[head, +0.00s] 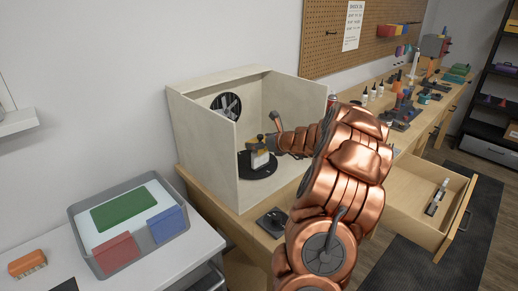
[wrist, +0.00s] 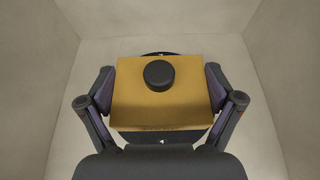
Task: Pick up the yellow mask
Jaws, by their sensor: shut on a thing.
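The yellow mask (wrist: 145,104) is a flat-topped, box-like yellow piece with a round black knob (wrist: 159,74) on top. In the wrist view my gripper (wrist: 160,90) has one finger pressed to each side of it. In the head view the yellow mask (head: 258,142) shows small inside the pale booth, at or just above a cream block (head: 260,159) over a black turntable (head: 257,171). I cannot tell whether the mask touches the block. My gripper (head: 270,143) reaches in from the right, and my wrist hides part of it.
The open-fronted booth (head: 203,150) has walls close around my gripper and a round fan (head: 226,105) at the back. An open drawer (head: 415,203) juts out at right. A grey tray (head: 96,260) with coloured pieces lies at left. Bottles and tools crowd the far bench.

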